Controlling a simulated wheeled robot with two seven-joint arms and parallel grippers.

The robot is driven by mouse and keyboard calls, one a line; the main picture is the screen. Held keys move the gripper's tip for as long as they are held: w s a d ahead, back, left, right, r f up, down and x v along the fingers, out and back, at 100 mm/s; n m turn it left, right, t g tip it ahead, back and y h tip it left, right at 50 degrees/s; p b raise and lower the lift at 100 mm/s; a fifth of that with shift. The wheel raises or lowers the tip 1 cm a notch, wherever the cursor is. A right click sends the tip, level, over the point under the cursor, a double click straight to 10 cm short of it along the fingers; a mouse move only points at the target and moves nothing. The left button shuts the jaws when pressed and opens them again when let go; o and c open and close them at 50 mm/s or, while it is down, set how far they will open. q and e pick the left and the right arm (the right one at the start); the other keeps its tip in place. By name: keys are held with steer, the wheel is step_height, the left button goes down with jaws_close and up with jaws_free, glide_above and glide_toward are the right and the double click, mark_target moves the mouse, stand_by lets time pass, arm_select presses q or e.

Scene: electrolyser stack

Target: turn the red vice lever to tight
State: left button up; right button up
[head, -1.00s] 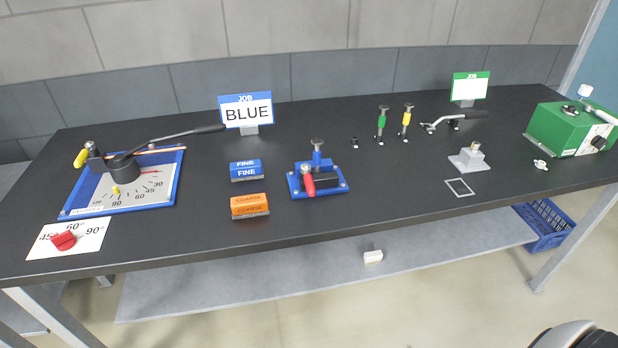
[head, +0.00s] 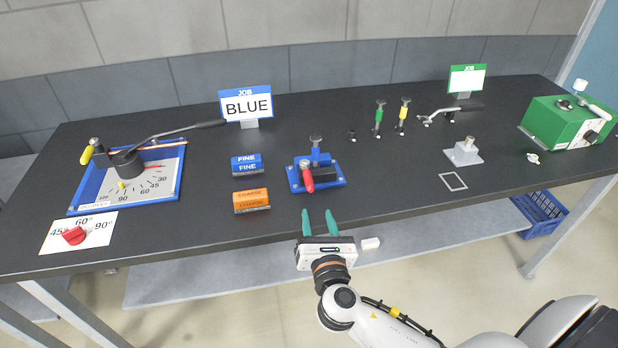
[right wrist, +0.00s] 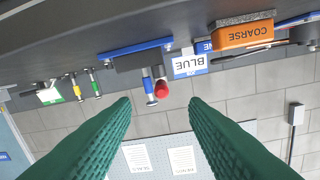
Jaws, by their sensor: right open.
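The red vice lever (head: 307,178) is on the blue vice (head: 327,183) at the front middle of the bench, pointing down toward the front edge. In the right wrist view the red lever (right wrist: 161,90) shows end-on between the fingertips' line of sight, with the blue vice base (right wrist: 122,50) above it. My right gripper (head: 319,213) is open and empty, its green fingers at the bench's front edge, just short of the lever and not touching it. The fingers also show in the right wrist view (right wrist: 160,103), spread wide. My left gripper is not in view.
Blue FINE block (head: 247,165) and orange COARSE block (head: 252,201) stand left of the vice. A bender with a long handle (head: 125,165) is at left. A grey block (head: 464,153) and green box (head: 567,122) are at right.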

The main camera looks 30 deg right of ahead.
mark_target(306, 169)
steer(key=x, duration=0.4)
steer(key=p+x, duration=0.1)
steer(key=x, duration=0.7)
steer(key=shift+r+p, duration=0.35)
steer(key=shift+p, duration=0.05)
steer(key=shift+a, duration=0.1)
steer(key=shift+c, duration=0.4)
jaws_close()
